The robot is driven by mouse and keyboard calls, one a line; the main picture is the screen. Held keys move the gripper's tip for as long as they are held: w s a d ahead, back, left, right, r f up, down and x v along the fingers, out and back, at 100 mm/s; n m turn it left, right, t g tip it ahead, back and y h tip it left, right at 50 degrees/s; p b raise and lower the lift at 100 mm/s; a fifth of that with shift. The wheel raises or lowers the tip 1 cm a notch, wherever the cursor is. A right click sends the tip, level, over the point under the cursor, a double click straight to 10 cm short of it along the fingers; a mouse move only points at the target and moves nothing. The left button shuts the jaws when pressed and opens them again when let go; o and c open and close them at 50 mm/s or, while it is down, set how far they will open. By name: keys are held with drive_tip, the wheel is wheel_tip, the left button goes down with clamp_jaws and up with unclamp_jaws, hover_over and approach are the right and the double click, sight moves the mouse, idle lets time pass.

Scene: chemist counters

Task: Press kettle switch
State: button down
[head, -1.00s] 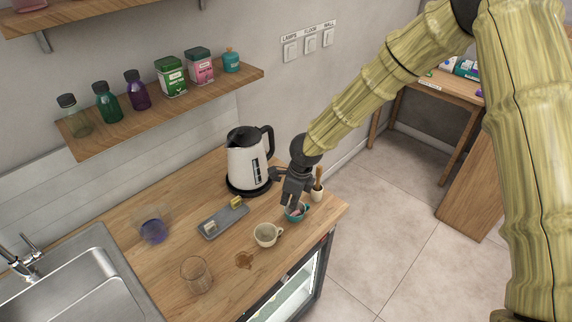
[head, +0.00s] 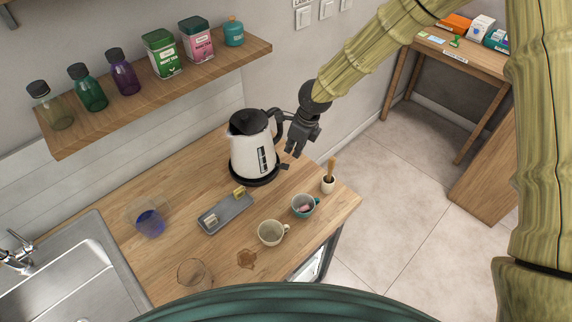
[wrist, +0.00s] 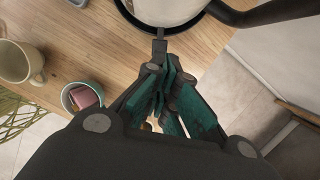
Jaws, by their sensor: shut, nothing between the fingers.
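The white kettle (head: 246,158) with black lid and handle stands on its round black base at the back of the wooden counter. Its lower body also shows at the top of the wrist view (wrist: 168,8). The kettle switch (wrist: 159,47) is a small dark tab sticking out from the base; it also shows in the head view (head: 284,167). My gripper (head: 292,152) is shut and empty, right of the kettle near the handle. In the wrist view its fingers (wrist: 167,72) point toward the tab, just short of it in the picture. I cannot tell whether they touch.
A teal cup (head: 304,208) with something pink inside, a beige mug (head: 271,233) and a small pot with a wooden pestle (head: 328,184) stand in front. A grey tray (head: 224,215) lies left of them. A shelf (head: 160,105) with bottles and tins hangs behind.

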sight(288, 167)
drive_tip(key=shift+b+x, duration=2)
drive_tip(key=shift+x, duration=1.55)
drive_tip(key=shift+f, duration=0.1)
drive_tip(key=shift+b+x, duration=0.6)
drive_tip(key=shift+x, duration=0.2)
drive_tip(key=shift+s+d, duration=0.1)
drive_tip(key=shift+d, duration=0.1)
drive_tip(key=shift+s+d+r+p, duration=0.25)
drive_tip(key=shift+s+d+r, duration=0.1)
drive_tip(key=shift+d, duration=0.3)
drive_tip(key=shift+s+d+r+p, duration=0.2)
drive_tip(key=shift+s+d+r, duration=0.1)
drive_tip(key=shift+d, duration=0.35)
drive_tip(key=shift+a, duration=0.1)
drive_tip(key=v, duration=1.2)
